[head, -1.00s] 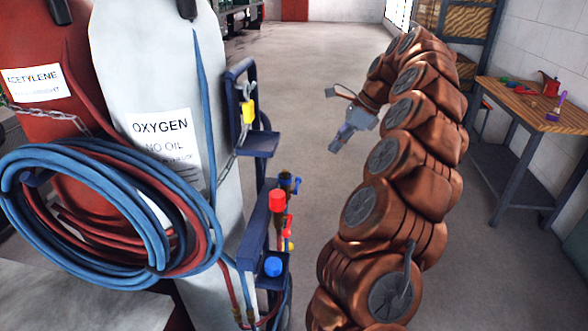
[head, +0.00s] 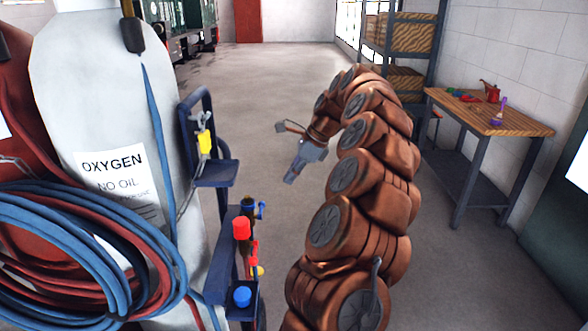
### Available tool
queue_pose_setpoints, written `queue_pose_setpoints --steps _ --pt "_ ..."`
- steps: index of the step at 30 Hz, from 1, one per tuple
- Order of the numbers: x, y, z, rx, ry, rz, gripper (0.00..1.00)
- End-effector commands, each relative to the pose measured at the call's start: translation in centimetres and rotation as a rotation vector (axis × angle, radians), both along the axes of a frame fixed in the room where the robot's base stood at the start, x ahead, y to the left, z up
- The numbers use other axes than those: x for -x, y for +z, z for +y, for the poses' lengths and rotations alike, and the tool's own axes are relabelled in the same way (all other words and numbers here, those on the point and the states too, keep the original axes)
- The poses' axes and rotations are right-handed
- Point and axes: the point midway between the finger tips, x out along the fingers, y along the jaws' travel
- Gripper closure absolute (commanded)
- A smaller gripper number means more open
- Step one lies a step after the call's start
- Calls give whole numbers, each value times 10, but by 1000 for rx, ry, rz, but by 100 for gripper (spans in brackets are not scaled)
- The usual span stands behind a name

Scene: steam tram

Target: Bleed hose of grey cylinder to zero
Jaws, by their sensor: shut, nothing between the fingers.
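The grey cylinder (head: 75,110), labelled OXYGEN NO OIL, stands upright at the left in the head view. A blue hose (head: 165,145) runs down its side, and coiled blue and red hoses (head: 60,245) hang in front of it. To its right, a bracket (head: 222,272) carries a torch with a red knob (head: 241,228), a blue knob (head: 242,296) and smaller blue and yellow parts. My gripper (head: 290,178) is shut and empty, in the air to the right of the bracket and touching nothing. The cylinder's top and any gauges are out of view.
A yellow item (head: 205,143) hangs above a small blue shelf (head: 214,174) on the trolley. A red cylinder (head: 20,130) stands at the far left. A wooden workbench (head: 490,112) and a shelf rack (head: 410,40) stand at the right. The floor beyond my gripper is clear.

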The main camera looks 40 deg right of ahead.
Motion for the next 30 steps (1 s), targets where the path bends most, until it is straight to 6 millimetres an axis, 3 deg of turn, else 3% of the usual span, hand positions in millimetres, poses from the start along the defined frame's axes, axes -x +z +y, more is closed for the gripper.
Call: queue_pose_setpoints --steps 14,21,30 --pt "-20 -55 24 -1 1 3 100" --pt "-36 -71 43 0 1 2 100" --pt "-42 -77 48 2 -2 -1 100"
